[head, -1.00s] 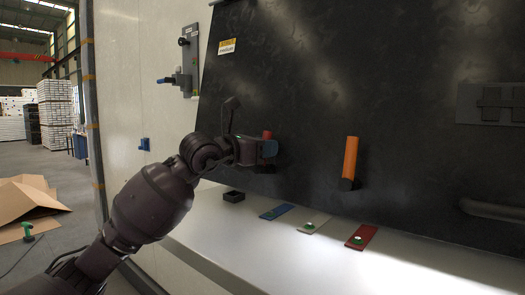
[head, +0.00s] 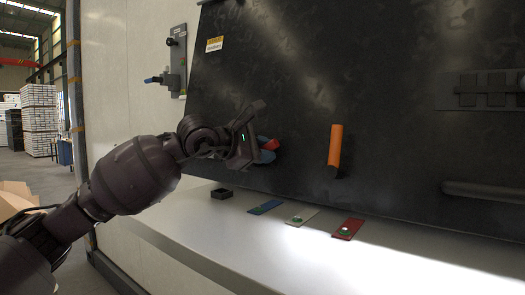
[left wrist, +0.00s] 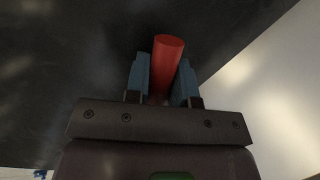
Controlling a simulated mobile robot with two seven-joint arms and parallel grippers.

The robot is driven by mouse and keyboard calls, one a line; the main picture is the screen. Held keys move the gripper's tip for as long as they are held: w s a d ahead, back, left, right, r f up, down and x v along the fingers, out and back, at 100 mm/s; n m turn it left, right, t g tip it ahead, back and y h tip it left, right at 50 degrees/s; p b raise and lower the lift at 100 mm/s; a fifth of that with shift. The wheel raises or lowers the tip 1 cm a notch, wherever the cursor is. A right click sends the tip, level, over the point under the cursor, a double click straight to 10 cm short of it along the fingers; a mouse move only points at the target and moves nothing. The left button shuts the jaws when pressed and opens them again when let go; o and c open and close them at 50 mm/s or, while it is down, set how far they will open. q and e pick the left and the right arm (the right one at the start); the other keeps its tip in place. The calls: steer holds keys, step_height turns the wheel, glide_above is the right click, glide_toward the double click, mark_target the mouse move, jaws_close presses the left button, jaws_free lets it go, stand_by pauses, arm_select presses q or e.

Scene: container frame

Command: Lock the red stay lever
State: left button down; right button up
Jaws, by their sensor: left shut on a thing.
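The red stay lever (head: 271,145) is on the dark panel (head: 290,90), mostly hidden behind my left gripper in the head view. My left gripper (head: 266,150) is shut on it, with blue fingers on either side. In the left wrist view the red lever (left wrist: 167,62) stands between the two blue fingertips of the gripper (left wrist: 162,80). In the head view the lever's visible end is tilted, pointing up and to the right. Its base is hidden. My right gripper is not in view.
An orange handle (head: 335,146) stands on the panel to the right. Below, a white ledge (head: 270,240) holds a small black box (head: 221,193) and blue (head: 265,207), beige (head: 300,216) and red (head: 348,228) tags.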

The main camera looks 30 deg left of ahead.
arm_select(q)
steer(key=shift+d+f+m, duration=0.2)
steer(key=shift+f+m, duration=0.3)
steer(key=shift+m, duration=0.4)
steer(key=shift+s+d+f+m+g+y+b, duration=0.15)
steer(key=shift+f+m+g+y+b, duration=0.4)
steer(key=shift+m, duration=0.45)
steer(key=shift+s+f+m+b, duration=0.1)
steer(key=shift+f+m+b, duration=0.2)
steer(key=shift+m, duration=0.5)
steer(key=shift+y, duration=0.25)
steer(key=shift+f, duration=0.1)
steer(key=c, duration=1)
jaws_free()
steer(key=shift+o, duration=0.2)
steer(key=shift+s, duration=0.1)
